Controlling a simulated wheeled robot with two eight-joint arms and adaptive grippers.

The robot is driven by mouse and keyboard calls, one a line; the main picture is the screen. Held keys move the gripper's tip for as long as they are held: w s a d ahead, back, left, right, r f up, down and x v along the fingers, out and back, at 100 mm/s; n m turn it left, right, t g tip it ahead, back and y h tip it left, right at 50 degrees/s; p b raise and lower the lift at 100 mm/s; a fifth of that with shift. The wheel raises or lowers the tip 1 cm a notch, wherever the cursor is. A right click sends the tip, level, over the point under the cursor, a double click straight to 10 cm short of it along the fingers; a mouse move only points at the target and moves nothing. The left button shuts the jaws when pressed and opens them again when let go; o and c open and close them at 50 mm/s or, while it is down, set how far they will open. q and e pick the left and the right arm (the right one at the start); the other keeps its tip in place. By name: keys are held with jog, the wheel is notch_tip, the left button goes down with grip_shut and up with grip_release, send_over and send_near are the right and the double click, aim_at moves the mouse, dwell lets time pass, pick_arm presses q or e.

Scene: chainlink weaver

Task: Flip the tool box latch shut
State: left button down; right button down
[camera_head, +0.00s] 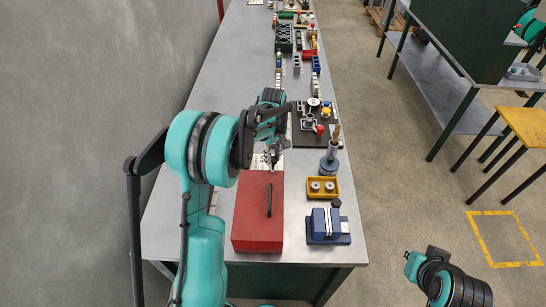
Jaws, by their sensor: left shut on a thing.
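The red tool box (258,215) stands on the near part of the grey workbench, its lid down and a dark handle on top. My left gripper (272,163) reaches down at the far edge of the box, its fingers close together and touching or nearly touching that edge. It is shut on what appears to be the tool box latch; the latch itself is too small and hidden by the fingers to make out. My right gripper cannot be made out; only part of my right arm shows at the lower right.
Right of the box are a blue vise (328,227) and a yellow tray (323,188). Behind them stand a grey post (329,163) and a black fixture plate (304,136). Several small parts line the bench's far right side. The bench's left side is clear up to the wall.

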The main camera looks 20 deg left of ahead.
pick_arm(q)
jog(key=c, duration=1.2)
grip_release()
notch_tip(320, 180, up, 12)
